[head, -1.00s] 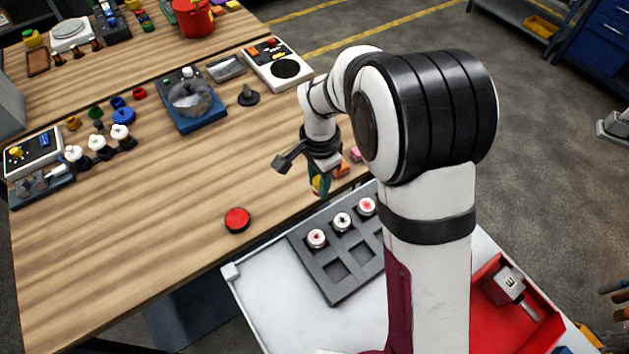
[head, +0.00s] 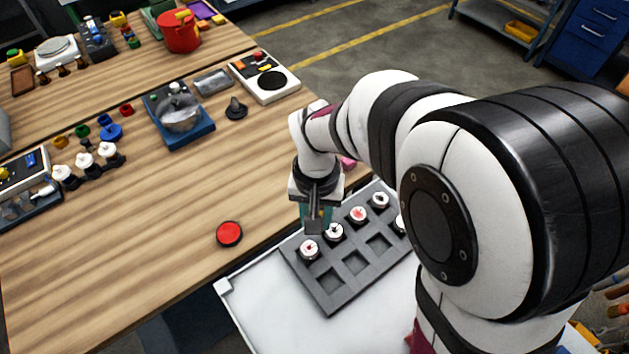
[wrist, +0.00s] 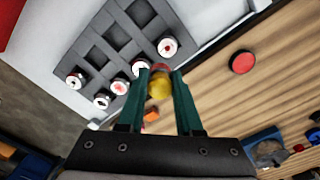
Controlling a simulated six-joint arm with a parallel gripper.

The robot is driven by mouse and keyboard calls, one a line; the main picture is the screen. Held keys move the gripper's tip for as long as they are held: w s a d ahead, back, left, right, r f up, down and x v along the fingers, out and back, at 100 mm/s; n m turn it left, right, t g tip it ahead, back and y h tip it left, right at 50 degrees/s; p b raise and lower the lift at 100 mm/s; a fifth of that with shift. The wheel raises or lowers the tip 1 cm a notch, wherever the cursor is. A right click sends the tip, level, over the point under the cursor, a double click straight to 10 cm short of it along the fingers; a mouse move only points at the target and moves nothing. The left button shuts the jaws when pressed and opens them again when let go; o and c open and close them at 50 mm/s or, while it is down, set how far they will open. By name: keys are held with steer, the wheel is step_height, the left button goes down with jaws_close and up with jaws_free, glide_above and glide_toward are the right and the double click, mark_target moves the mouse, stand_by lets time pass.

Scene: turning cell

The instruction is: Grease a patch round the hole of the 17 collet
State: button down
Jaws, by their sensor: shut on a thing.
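A grey tray (head: 327,265) holds several white round collets, some with red marks on top. They include a left one (head: 309,249), one beside my gripper (head: 334,232), and further ones (head: 358,214) behind. The number 17 is not legible on any of them. My gripper (head: 316,222) is over the tray's back left part, close to the two left collets. In the wrist view its green fingers (wrist: 160,75) are shut on a small yellow thing with a red end (wrist: 160,87). Whether the red end touches a collet cannot be told.
A red disc (head: 229,234) lies on the wooden table (head: 170,260) left of the tray. The tray rests on a white surface (head: 255,305). A blue-based bowl device (head: 180,115) and a dark cone-shaped piece (head: 236,108) stand farther back. The table's middle is clear.

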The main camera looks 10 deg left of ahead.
glide_above(316, 243)
steer(key=shift+s+f, duration=0.1)
steer(key=shift+f, duration=3.2)
steer(key=shift+s+a+f, duration=0.25)
steer(key=shift+a+f, duration=0.1)
steer(key=shift+f, duration=0.35)
steer(key=shift+s+a, duration=1.05)
steer(key=shift+w+d, duration=1.4)
steer(key=shift+s+r, duration=0.1)
steer(key=shift+r, duration=3.95)
